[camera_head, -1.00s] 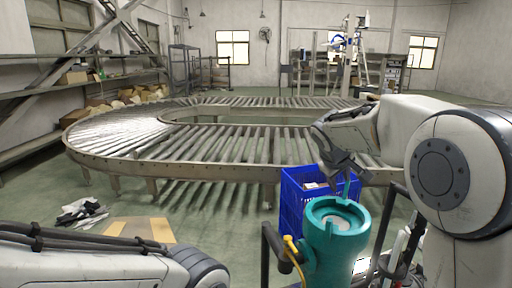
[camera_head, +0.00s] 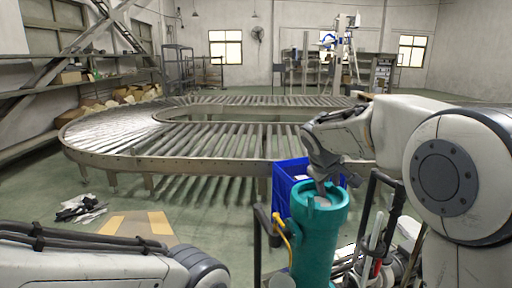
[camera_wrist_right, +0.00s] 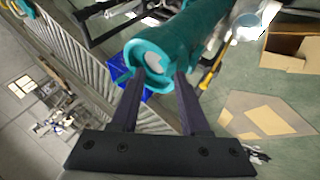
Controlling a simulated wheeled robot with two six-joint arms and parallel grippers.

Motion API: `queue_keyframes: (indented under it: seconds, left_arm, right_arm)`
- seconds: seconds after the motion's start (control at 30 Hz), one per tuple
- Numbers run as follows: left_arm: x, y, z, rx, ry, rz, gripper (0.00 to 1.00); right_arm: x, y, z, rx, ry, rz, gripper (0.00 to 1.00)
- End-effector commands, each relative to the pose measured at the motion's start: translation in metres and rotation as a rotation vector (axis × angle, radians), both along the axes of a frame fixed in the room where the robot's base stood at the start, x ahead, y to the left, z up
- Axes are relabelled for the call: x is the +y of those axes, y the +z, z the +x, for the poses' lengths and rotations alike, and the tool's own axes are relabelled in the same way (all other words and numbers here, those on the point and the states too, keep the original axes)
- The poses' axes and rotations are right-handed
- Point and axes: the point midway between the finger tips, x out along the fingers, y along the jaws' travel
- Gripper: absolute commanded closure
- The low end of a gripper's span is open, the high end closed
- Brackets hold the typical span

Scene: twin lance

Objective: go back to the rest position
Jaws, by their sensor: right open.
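My right gripper (camera_head: 320,186) is at the top rim of a teal cylindrical container (camera_head: 318,235) in the head view. In the right wrist view the gripper (camera_wrist_right: 158,88) is open, its two dark fingers apart with nothing held between them. The teal container's round mouth (camera_wrist_right: 148,62) is just beyond the fingertips, with a pale surface inside. I cannot tell whether the fingers touch the rim. My left arm's links show at the lower left of the head view, but its gripper is out of view.
A blue crate (camera_head: 288,185) stands behind the teal container. A large oval roller conveyor (camera_head: 215,162) fills the middle. Dark upright rails (camera_head: 372,205) and a yellow handle (camera_head: 285,228) flank the container.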

Motion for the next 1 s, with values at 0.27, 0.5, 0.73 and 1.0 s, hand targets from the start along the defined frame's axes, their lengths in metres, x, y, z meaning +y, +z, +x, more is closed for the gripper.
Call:
queue_keyframes:
  seconds: [0.27,0.5,0.73,1.0]
  left_arm:
    - [0.0,0.003,0.0,0.0,0.0,0.0,0.55]
    - [0.0,0.007,0.0,0.0,0.0,0.0,0.55]
    - [0.0,0.014,0.0,0.0,0.0,0.0,0.55]
    - [0.0,0.017,0.0,0.0,0.0,0.0,0.55]
  right_arm:
    - [0.048,-0.014,-0.043,0.066,0.05,0.074,0.55]
    - [0.096,-0.037,-0.117,0.178,0.101,0.17,0.55]
    - [0.143,-0.073,-0.253,0.381,0.163,0.295,0.55]
    - [0.146,-0.104,-0.362,0.555,0.182,0.366,0.55]
